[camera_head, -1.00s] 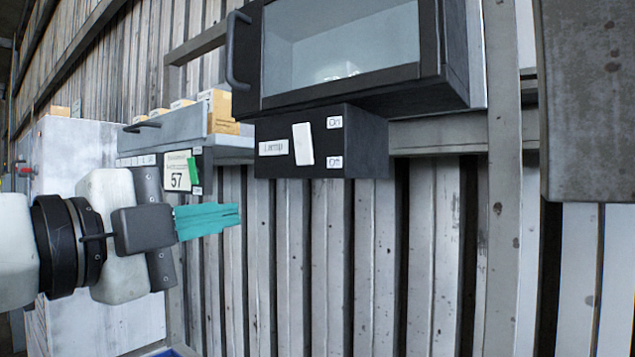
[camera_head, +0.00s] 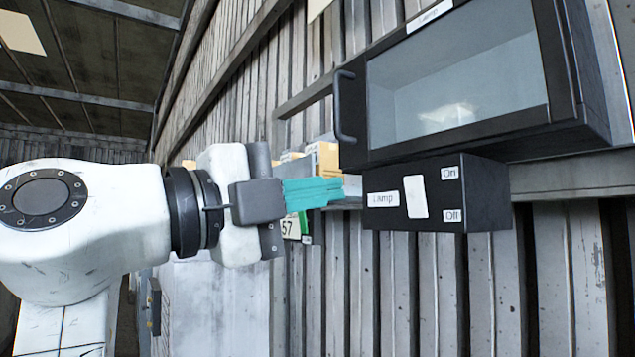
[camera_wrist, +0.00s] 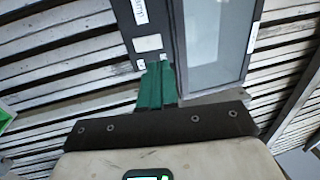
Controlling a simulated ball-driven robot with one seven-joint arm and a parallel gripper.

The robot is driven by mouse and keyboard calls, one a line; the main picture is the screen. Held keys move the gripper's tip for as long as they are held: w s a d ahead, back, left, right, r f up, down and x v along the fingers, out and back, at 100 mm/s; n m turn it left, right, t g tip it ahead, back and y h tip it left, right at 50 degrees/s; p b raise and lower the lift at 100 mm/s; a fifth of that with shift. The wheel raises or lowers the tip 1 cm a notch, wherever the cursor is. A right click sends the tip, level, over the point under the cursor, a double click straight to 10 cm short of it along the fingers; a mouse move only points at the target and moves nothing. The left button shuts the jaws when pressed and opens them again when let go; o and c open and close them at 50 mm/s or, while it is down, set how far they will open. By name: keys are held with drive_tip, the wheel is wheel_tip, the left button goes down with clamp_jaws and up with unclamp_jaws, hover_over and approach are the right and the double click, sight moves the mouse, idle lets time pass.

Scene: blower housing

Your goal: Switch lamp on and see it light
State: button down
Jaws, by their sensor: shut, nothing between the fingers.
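The black lamp switch box (camera_head: 380,217) hangs under a glass-fronted cabinet (camera_head: 352,142). It bears a "Lamp" label, a white rocker switch (camera_head: 416,197), an "On" label (camera_head: 450,172) above and an "Off" label (camera_head: 453,216) below. I cannot tell which way the rocker is tipped. My gripper (camera_head: 343,190) has teal fingers, shut and empty, just left of the box at about rocker height. In the wrist view, the fingertips (camera_wrist: 157,66) appear close to the box's labelled end, beyond which the rocker (camera_wrist: 148,43) shows. Contact cannot be told.
The cabinet's handle (camera_head: 345,105) juts out above my fingers. A pale shape (camera_head: 447,115) shows behind the glass; whether it is lit is unclear. A shelf with cartons (camera_head: 325,158) stands behind my gripper. Corrugated wall fills the back.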

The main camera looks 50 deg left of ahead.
drive_tip(key=p, duration=0.4)
approach(407, 179)
drive_tip(key=x, duration=0.5)
drive_tip(key=shift+x, duration=0.85)
